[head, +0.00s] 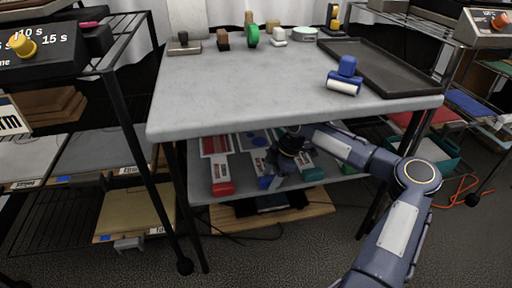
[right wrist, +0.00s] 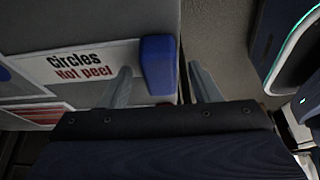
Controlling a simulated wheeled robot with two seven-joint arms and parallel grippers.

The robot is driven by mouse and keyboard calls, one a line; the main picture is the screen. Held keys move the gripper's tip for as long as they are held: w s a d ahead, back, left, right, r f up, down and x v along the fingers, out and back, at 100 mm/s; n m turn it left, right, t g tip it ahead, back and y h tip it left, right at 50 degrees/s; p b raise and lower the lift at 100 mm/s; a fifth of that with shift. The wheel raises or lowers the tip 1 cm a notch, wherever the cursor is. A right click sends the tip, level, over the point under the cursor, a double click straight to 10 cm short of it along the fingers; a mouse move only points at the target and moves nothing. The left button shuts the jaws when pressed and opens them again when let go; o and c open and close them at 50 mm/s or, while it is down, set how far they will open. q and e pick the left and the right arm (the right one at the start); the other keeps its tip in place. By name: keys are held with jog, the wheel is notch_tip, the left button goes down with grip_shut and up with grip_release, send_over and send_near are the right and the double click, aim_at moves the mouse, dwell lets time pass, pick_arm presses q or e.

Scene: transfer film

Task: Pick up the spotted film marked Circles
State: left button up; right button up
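The spotted film marked Circles (right wrist: 80,62) lies on the shelf under the table. Its white label reads "Circles Hot peel", and a blue clip (right wrist: 158,65) sits at the label's end. In the head view its blue spots (head: 258,136) show partly behind my right arm. My right gripper (right wrist: 163,84) is open, with one finger on each side of the blue clip and visible gaps between. In the head view the right gripper (head: 274,171) is at the shelf's front edge. My left gripper is not in view.
A red-patterned film with a red clip (head: 222,188) lies left of the Circles film, and one with a green clip (head: 312,174) lies right. The grey tabletop (head: 240,95) overhangs the shelf. It holds a dark tray (head: 425,84), a blue-handled roller (head: 345,80) and several stamps.

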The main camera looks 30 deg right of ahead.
jog(key=c, duration=1)
jog(key=shift+r, duration=0.15)
jog(key=shift+c, duration=0.2)
